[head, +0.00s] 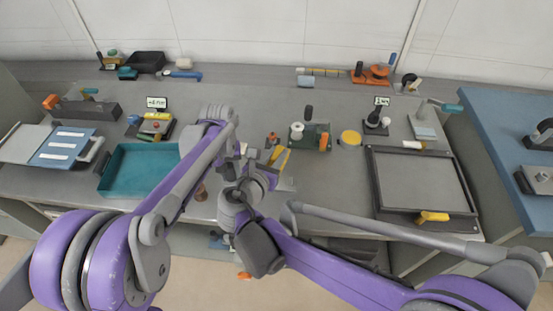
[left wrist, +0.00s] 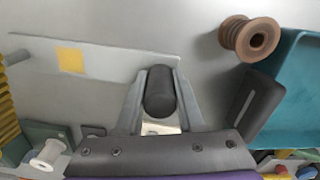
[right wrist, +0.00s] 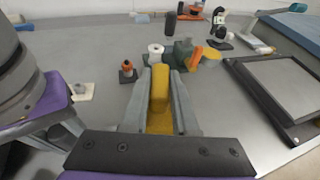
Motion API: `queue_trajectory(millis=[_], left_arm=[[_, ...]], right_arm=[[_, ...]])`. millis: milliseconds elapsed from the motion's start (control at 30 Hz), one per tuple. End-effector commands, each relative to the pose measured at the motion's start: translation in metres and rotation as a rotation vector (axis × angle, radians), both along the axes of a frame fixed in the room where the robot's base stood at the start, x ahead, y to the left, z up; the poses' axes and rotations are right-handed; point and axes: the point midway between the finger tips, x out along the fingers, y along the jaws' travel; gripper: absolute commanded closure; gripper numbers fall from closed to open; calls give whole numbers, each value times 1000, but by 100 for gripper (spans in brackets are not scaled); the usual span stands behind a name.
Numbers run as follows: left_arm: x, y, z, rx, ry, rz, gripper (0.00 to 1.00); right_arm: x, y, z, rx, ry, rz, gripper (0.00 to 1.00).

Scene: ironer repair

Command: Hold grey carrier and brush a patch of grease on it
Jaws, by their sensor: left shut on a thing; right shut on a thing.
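The grey carrier (left wrist: 115,62) is a flat pale plate with a thin rod at its left end in the left wrist view. A yellow-orange square patch of grease (left wrist: 70,60) lies on it. My left gripper (left wrist: 160,98) is shut on the carrier's dark rounded grip. In the head view, the carrier (head: 286,184) shows only in part behind my arms, near my left gripper (head: 243,162). My right gripper (right wrist: 160,95) is shut on the yellow handle of the brush (right wrist: 160,85); its bristles are not clear. The brush (head: 282,158) also shows in the head view.
A teal tray (head: 105,182) stands left, with a brown spool (left wrist: 248,38) beside it. A green block with a white spool (head: 297,131) and a yellow disc (head: 350,137) stand behind. A dark-framed panel (head: 374,190) lies right. The bench between is mostly clear.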

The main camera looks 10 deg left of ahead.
Motion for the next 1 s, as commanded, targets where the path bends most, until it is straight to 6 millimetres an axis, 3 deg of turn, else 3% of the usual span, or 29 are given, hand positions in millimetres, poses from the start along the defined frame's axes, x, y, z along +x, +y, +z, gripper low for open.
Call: queue_trajectory(millis=[633, 1000], left_arm=[[0, 0, -1, 0, -1, 0, 100], [0, 0, -1, 0, -1, 0, 100]], right_arm=[[0, 0, 3, 0, 0, 1, 100], [0, 0, 22, 0, 0, 1, 100]])
